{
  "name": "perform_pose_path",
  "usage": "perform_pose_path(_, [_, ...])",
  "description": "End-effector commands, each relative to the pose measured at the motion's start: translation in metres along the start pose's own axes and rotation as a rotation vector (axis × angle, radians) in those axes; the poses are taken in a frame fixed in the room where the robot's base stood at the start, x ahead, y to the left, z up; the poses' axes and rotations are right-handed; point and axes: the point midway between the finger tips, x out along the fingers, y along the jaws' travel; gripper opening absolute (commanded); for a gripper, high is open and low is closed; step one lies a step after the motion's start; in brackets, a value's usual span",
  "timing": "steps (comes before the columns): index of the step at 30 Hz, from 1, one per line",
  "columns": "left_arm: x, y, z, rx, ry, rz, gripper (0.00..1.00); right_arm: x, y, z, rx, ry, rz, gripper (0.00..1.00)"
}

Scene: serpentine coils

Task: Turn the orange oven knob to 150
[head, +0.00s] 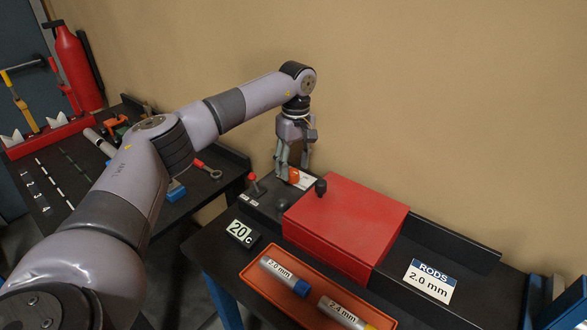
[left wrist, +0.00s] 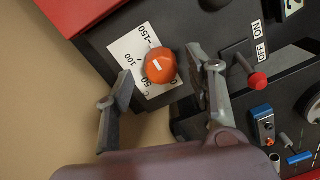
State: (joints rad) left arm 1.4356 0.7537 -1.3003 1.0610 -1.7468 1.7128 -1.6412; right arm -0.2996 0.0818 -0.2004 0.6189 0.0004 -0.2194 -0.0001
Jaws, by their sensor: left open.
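The orange oven knob (head: 294,176) sits on a dark control panel beside the red oven box (head: 345,225). In the left wrist view the knob (left wrist: 160,66) shows a short white mark, and its white scale plate (left wrist: 133,47) reads 150, 100 and 50. I cannot tell exactly which number the mark points at. My left gripper (head: 293,168) points down over the knob. In the left wrist view my left gripper (left wrist: 161,72) is open, with one finger on each side of the knob and gaps showing. My right gripper is not in view.
A red-tipped ON/OFF switch (left wrist: 257,81) stands close to the right finger. A black knob (head: 321,187) is on the oven's edge. An orange tray (head: 262,290) with rod tubes and a 20 c display (head: 241,233) are in front. The wall is close behind.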

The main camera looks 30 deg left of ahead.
Motion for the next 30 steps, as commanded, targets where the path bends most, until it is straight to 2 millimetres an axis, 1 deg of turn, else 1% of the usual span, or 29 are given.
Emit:
perform_pose_path(1, [-0.012,0.001,0.0,0.0,0.001,0.005,0.5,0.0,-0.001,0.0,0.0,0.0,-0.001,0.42])
perform_pose_path(6, [-0.05,0.002,0.0,0.0,0.001,0.006,0.5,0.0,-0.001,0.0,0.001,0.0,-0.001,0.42])
perform_pose_path(9, [-0.069,0.001,0.0,-0.001,0.001,0.005,0.5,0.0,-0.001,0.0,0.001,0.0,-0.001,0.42])
perform_pose_path(13, [-0.088,0.001,0.0,0.0,0.001,0.002,0.5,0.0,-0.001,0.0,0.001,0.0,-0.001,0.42])
perform_pose_path(18, [-0.1,0.0,0.0,0.0,0.001,0.001,0.5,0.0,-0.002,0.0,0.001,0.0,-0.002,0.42])
perform_pose_path(30, [-0.102,0.0,0.0,0.0,0.0,0.0,0.5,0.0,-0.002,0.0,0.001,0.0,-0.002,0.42])
